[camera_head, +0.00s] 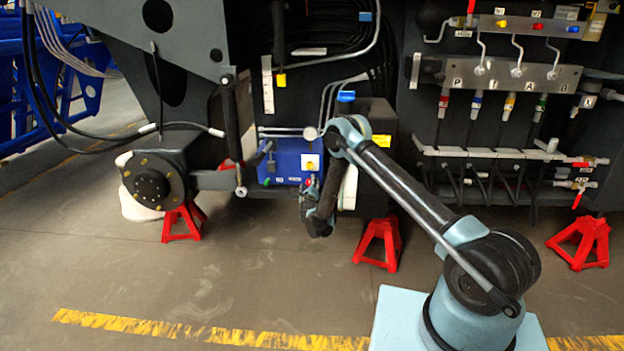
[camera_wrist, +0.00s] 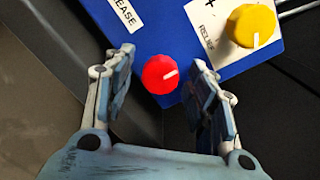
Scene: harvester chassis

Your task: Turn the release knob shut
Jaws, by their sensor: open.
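The red knob (camera_wrist: 158,76) is on a blue box (camera_wrist: 150,38), near its lower edge in the wrist view. A white mark on the knob points right and slightly up. My gripper (camera_wrist: 162,66) is open, with one finger on each side of the red knob. Gaps show between fingers and knob; I cannot tell the depth between them. In the head view the blue box (camera_head: 284,160) is low on the chassis, and my arm partly covers its right side.
A yellow knob (camera_wrist: 251,26) with a "RELIEF" label is close to the right of my gripper. Red stands (camera_head: 378,243) are on the floor under the chassis. A dark hub (camera_head: 152,187) is left of the box. The front floor is clear.

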